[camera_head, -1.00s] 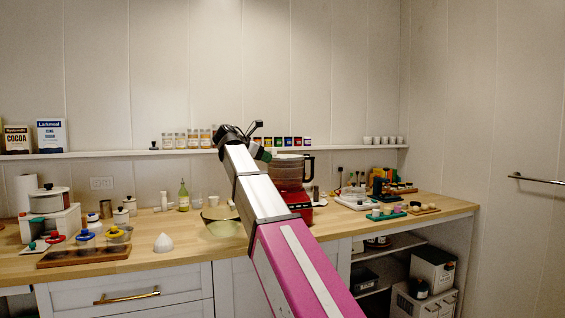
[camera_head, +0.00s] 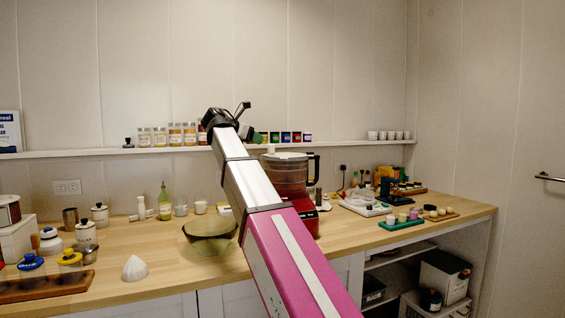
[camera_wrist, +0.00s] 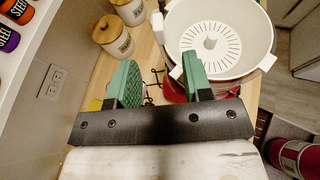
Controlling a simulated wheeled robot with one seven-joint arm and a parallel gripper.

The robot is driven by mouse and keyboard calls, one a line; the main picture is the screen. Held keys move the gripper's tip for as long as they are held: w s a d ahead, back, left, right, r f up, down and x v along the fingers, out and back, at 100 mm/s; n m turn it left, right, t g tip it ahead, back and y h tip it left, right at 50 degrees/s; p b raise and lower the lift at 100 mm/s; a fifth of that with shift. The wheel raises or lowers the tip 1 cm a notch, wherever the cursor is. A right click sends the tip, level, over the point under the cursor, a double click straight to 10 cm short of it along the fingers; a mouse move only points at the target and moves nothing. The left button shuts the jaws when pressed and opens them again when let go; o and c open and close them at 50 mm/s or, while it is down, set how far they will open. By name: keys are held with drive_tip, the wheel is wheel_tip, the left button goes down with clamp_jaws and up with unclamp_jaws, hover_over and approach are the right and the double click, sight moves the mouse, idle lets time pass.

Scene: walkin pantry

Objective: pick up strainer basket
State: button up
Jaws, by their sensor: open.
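The strainer basket (camera_wrist: 248,52) is white and round with a slotted bottom and a central hub. In the wrist view it fills the upper right, above something red. In the head view a pale round rim (camera_head: 284,156) tops the red appliance; I cannot tell there how much of it is the basket. My gripper (camera_wrist: 160,80) is open, with two green fingers and nothing held between them. Its right finger overlaps the basket's left edge in the wrist view; contact cannot be told. In the head view my gripper (camera_head: 250,131) is partly hidden by my arm, above the counter.
The red appliance (camera_head: 305,222) stands on the wooden counter, partly behind my arm. A greenish bowl (camera_head: 208,240) and white cone (camera_head: 134,268) are to its left. A white tray (camera_head: 365,206) is to its right. Jars (camera_head: 175,134) line the wall shelf.

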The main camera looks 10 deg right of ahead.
sight(271, 146)
drive_tip(key=x, duration=0.4)
drive_tip(key=shift+w+d+f, duration=0.1)
drive_tip(key=shift+w+d, duration=0.05)
drive_tip(key=shift+d, duration=0.05)
drive_tip(key=shift+x, duration=2.6)
drive_tip(key=shift+w+r, duration=0.1)
drive_tip(key=shift+r, duration=0.15)
clamp_jaws()
